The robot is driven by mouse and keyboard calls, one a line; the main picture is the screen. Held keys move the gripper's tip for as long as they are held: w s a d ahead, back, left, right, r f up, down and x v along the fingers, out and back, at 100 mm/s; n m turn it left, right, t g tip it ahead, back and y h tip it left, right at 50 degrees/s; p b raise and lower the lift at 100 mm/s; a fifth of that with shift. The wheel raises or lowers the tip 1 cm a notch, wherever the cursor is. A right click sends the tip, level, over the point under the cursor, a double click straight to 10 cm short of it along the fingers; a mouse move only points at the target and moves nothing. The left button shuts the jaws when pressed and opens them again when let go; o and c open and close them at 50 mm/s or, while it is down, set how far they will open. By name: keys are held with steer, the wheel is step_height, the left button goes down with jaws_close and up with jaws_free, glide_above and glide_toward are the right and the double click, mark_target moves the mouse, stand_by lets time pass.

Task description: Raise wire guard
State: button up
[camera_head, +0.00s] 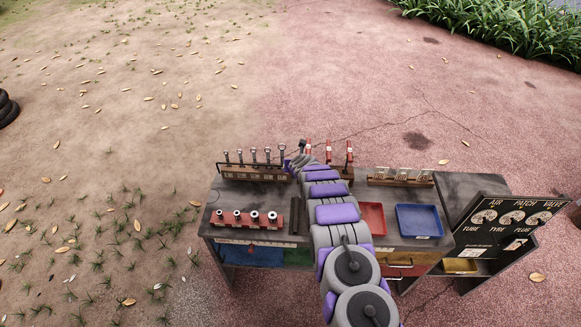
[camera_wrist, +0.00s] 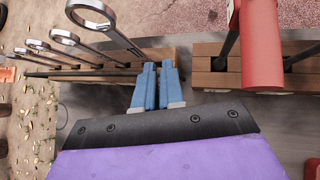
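A thin dark bar, which looks like the wire guard (camera_wrist: 85,73), runs low across the front of the wrench rack in the wrist view. Its right end meets the fingers of my gripper (camera_wrist: 158,68). The two blue fingers are close together with a narrow gap, over the right end of the wooden rack (camera_wrist: 185,54). Whether they hold the bar's end is not clear. In the head view the wrench rack (camera_head: 250,173) stands at the table's back left. My gripper (camera_head: 292,163) is at its right end, small and partly hidden by my arm.
Several ring wrenches (camera_wrist: 92,12) stand in the rack. Red-handled tools (camera_head: 329,152) stand in a second rack just right. A red socket rail (camera_head: 245,219), red tray (camera_head: 372,219) and blue tray (camera_head: 419,221) lie nearer. A black gauge panel (camera_head: 500,228) is at right.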

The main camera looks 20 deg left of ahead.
steer(key=o, duration=0.5)
steer(key=shift+s+d+f, duration=0.3)
steer(key=shift+s+f, duration=0.05)
steer(key=shift+f, duration=0.1)
steer(key=shift+c, duration=0.2)
steer(key=shift+o, duration=0.9)
steer(key=shift+w+f, duration=0.15)
steer(key=shift+f, duration=0.1)
steer(key=shift+a+r+b, duration=0.15)
steer(key=shift+b, duration=0.15)
steer(key=shift+r, duration=0.1)
steer(key=s+b, duration=0.1)
steer(key=b, duration=0.1)
steer(key=shift+r+b, duration=0.35)
steer(key=shift+r, duration=0.05)
steer(key=b+v, duration=0.9)
steer(key=v, duration=0.7)
steer(key=shift+w+d, duration=0.25)
steer(key=shift+d, duration=0.05)
